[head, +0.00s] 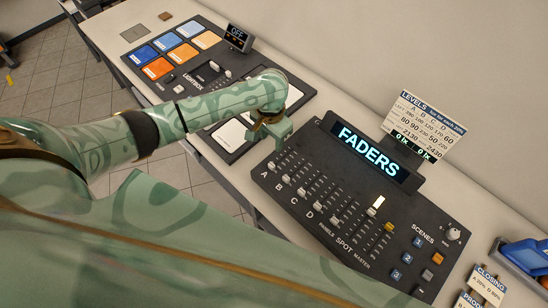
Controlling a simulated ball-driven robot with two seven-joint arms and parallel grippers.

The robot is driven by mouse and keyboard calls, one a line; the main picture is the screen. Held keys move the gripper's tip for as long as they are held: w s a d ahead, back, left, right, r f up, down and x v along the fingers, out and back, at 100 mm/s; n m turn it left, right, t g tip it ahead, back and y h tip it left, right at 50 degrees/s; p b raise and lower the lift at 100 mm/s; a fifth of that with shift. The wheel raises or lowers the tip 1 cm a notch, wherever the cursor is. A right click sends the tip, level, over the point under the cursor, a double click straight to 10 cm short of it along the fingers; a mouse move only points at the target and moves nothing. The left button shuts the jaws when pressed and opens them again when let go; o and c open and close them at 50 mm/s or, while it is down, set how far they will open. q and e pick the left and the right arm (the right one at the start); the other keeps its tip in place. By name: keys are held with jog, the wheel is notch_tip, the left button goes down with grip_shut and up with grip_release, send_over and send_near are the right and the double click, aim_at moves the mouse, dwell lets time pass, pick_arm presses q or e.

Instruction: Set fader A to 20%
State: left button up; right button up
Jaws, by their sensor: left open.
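The dark fader console (322,147) lies on the bench in the head view, with its lit FADERS sign (366,149). Fader A (271,166) is the leftmost slider, and its pale knob sits near the lower end of its slot, beside the letter A. The knobs of B (286,179), C (301,193) and D (317,207) sit low in a row to its right. My left gripper (277,138) is open, near the upper end of fader A's slot, apart from the knob. Its fingertips are small and partly hidden. My right gripper is out of view.
A levels card (425,120) stands behind the console. Scene buttons (408,258) and a round knob (452,234) are at its right. A lightbox panel (215,45) with coloured pads lies to the left, partly behind my arm. Small signs (487,284) stand at far right.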

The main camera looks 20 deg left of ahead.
pick_arm(q)
jog(key=b, duration=0.2)
send_over(272, 164)
notch_tip(272, 164, down, 5)
notch_tip(272, 164, down, 8)
jog(key=b, duration=0.2)
jog(key=shift+a+f+b, duration=0.1)
jog(key=shift+f+b, duration=0.1)
jog(key=shift+b, duration=0.15)
jog(key=shift+s+f, duration=0.1)
jog(key=shift+f, duration=0.3)
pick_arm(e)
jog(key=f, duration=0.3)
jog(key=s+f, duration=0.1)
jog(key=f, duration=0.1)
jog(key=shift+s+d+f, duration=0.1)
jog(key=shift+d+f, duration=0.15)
